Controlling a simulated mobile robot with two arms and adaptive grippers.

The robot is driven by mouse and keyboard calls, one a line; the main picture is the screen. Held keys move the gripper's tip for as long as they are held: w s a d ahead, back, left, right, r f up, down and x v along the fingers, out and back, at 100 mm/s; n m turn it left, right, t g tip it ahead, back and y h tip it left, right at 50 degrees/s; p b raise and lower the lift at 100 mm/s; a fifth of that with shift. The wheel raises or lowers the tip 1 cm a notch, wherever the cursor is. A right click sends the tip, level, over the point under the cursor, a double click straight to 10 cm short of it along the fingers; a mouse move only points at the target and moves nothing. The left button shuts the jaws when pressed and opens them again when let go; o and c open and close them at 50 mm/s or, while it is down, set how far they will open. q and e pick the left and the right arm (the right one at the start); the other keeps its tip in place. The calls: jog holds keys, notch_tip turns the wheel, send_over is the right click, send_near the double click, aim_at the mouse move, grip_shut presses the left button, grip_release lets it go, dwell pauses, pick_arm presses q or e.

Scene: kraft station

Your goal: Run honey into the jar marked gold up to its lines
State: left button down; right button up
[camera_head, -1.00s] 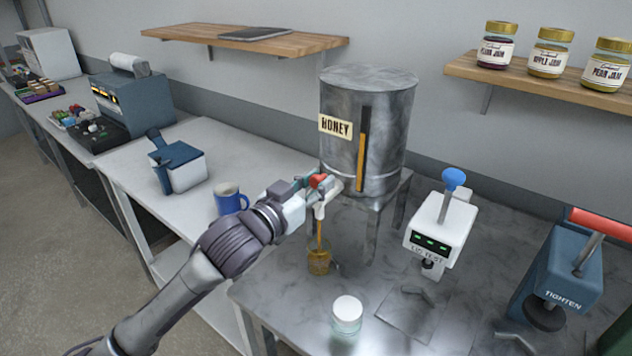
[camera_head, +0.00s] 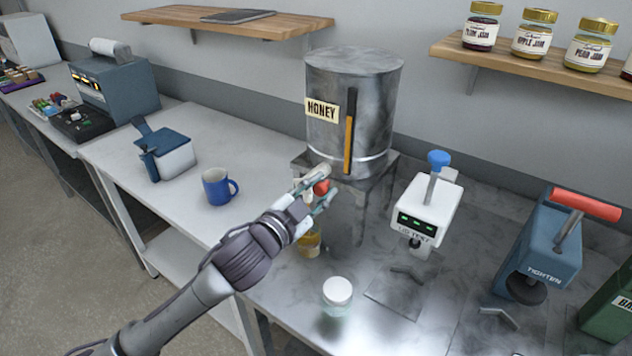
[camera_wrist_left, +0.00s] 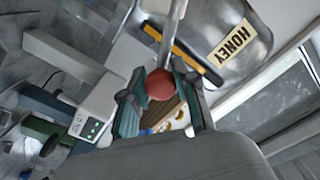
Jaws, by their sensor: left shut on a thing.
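A steel honey tank (camera_head: 352,110) with a HONEY label stands on a stand at the back. Its red tap knob (camera_head: 321,187) is between the fingers of my left gripper (camera_head: 316,194), which is shut on it. The left wrist view also shows the red knob (camera_wrist_left: 160,86) between the fingers. A glass jar (camera_head: 309,243) with amber honey stands below the tap, partly hidden by my gripper and arm. Its lines, gold mark and exact honey level cannot be read. No honey stream is visible now. My right gripper is out of view.
A white-lidded jar (camera_head: 337,292) stands near the bench's front edge. A lid tester (camera_head: 424,215) and a blue tightening press (camera_head: 548,250) stand to the right. A blue mug (camera_head: 217,187) sits on the white bench at left.

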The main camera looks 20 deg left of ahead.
pick_arm(q)
jog(key=shift+d+f+m, duration=0.15)
jog(key=shift+f+m, duration=0.2)
jog(key=shift+m, duration=0.05)
jog(key=shift+s, duration=0.1)
jog(key=c, duration=0.9)
grip_release()
jog(key=shift+o, duration=0.2)
jog(key=v, duration=1.2)
